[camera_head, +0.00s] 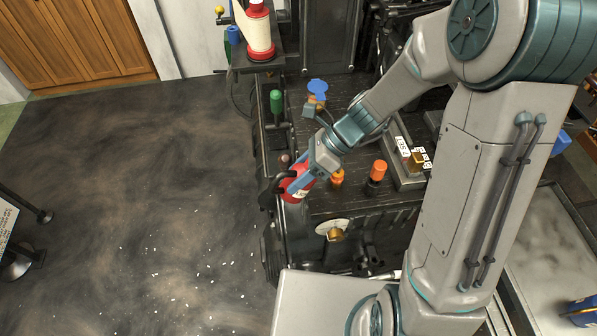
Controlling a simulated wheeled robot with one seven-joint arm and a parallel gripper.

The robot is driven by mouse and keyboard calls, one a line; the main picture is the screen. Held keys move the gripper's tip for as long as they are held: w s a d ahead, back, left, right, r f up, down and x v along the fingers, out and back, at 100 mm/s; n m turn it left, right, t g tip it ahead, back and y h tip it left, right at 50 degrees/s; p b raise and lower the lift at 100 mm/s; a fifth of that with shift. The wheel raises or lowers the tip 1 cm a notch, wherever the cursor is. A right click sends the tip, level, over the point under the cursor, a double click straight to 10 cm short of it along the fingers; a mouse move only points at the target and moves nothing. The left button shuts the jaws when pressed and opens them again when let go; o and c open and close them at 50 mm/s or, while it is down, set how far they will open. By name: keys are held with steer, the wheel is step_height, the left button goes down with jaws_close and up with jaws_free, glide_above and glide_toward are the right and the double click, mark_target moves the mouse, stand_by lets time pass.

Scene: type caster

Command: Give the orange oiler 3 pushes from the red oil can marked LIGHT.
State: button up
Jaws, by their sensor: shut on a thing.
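My gripper (298,187) is shut on a red can (296,192) at the front left edge of the dark machine bench. The can has a pale label, too small to read, and a dark part sticks out at its left. A small orange oiler (337,178) stands on the bench just right of the can, apart from it. Farther right stands a dark bottle with an orange cap (378,168). I cannot tell whether anything passes from the can to the oiler.
A blue-topped oiler (317,90) and a green-topped bottle (276,102) stand farther back. A grey tray (408,180) with white labelled pieces lies to the right. A red and cream can (260,32) stands on the rear shelf. Open floor lies left.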

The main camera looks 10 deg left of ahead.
steer(key=shift+r, duration=0.15)
steer(key=shift+r+p, duration=0.95)
steer(key=shift+p, duration=0.1)
step_height(320, 180, up, 5)
steer(key=p, duration=0.4)
